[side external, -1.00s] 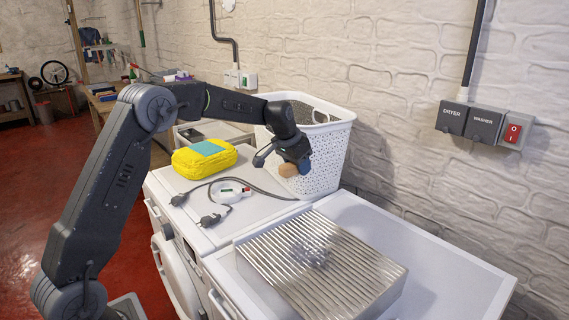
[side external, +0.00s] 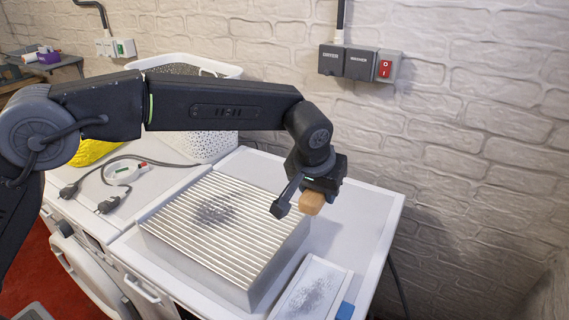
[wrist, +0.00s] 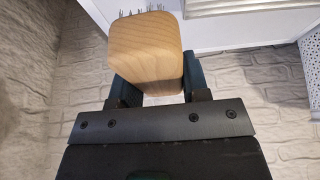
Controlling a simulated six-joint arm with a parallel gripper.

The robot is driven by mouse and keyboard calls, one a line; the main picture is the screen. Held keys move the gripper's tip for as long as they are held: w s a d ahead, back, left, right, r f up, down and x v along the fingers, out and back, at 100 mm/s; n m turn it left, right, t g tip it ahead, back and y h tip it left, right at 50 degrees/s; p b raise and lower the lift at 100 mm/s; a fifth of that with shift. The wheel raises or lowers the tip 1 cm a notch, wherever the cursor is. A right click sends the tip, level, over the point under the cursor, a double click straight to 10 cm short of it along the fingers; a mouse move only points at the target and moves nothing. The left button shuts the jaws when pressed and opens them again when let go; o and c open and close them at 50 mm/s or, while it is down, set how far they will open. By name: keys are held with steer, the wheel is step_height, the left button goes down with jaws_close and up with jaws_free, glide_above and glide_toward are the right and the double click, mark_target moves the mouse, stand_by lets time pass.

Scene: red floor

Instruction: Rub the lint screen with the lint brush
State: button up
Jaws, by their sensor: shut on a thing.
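My gripper (side external: 298,192) is shut on the lint brush (side external: 312,202), a wooden block with thin bristles. In the wrist view the brush (wrist: 146,48) sits between the fingers, bristles toward the top edge. It is held in the air; the side view shows it just right of a ribbed metal box (side external: 240,240) with a dark grey lint patch. A flat white-framed panel (side external: 312,292) with grey lint and a blue tab (side external: 345,310) lies in front of that box, cut by the lower edge. This panel looks like the lint screen. The brush appears apart from both.
A white perforated basket (side external: 205,145) stands behind, partly hidden by my arm. A cable with plugs (side external: 108,205) lies on the left machine, near a yellow bag (side external: 92,152). A brick wall with switch boxes (side external: 362,63) rises behind. The white top right of the ribbed box is clear.

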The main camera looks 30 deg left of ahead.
glide_above(332, 265)
steer(key=shift+a+f, duration=0.2)
steer(key=shift+f, duration=2)
steer(key=shift+a+f, duration=0.15)
steer(key=shift+f, duration=2.1)
steer(key=shift+a+f, duration=0.2)
steer(key=shift+f, duration=2)
steer(key=shift+s+f, duration=0.15)
steer(key=shift+s, duration=7.05)
steer(key=shift+w, duration=7.25)
steer(key=shift+d, duration=0.4)
steer(key=shift+s+d, duration=0.2)
steer(key=shift+s, duration=7.2)
steer(key=shift+w, duration=7.35)
step_height(332, 265, up, 8)
